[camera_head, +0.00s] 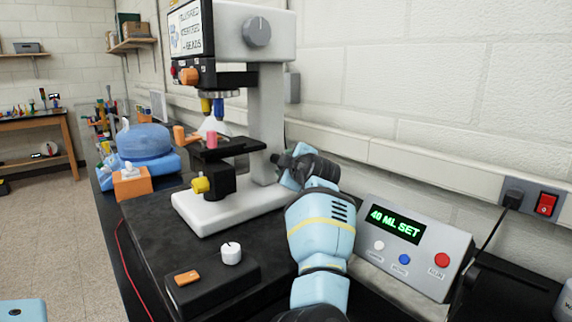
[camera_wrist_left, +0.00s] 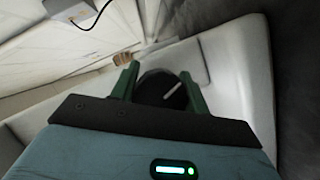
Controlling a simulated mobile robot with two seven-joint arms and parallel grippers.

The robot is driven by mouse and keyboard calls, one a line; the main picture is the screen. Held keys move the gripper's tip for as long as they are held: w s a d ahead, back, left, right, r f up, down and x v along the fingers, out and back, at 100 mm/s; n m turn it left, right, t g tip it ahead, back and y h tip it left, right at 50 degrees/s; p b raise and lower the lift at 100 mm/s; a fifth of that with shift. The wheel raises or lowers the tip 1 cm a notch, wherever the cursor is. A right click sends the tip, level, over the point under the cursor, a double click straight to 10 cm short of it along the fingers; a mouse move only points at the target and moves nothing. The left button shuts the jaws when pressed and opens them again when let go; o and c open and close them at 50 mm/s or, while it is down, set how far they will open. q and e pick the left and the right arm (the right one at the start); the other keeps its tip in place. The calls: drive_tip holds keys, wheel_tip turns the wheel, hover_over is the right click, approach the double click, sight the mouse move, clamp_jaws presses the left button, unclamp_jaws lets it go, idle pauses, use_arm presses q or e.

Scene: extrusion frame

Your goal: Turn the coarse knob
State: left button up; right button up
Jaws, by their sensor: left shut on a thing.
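The coarse knob (camera_wrist_left: 158,88) is a dark round knob with a white line pointing to the upper right in the left wrist view. It sits on the white microscope body. My left gripper (camera_wrist_left: 158,72) has its two green fingers on either side of the knob and is shut on it. In the head view the arm reaches to the lower right side of the microscope (camera_head: 272,120); the fingers and the knob cannot be made out clearly there. My right gripper is not in view.
A grey control box (camera_head: 415,245) with a green display stands right of the arm. A black box with a white dial (camera_head: 232,253) and orange switch is in front. Blue and orange items (camera_head: 132,180) stand left of the microscope. The wall is close behind.

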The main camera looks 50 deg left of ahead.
use_arm(q)
drive_tip(key=shift+r+m+g+p, duration=0.1)
drive_tip(key=shift+m+g+p, duration=0.2)
drive_tip(key=shift+m+g, duration=0.15)
drive_tip(key=shift+s+m, duration=0.1)
drive_tip(key=shift+m, duration=0.35)
drive_tip(key=o, duration=1)
drive_tip(key=shift+f, duration=0.2)
drive_tip(key=shift+c, duration=0.2)
drive_tip(key=v, duration=0.7)
drive_tip(key=shift+d+r, duration=0.25)
drive_tip(key=shift+d, duration=0.05)
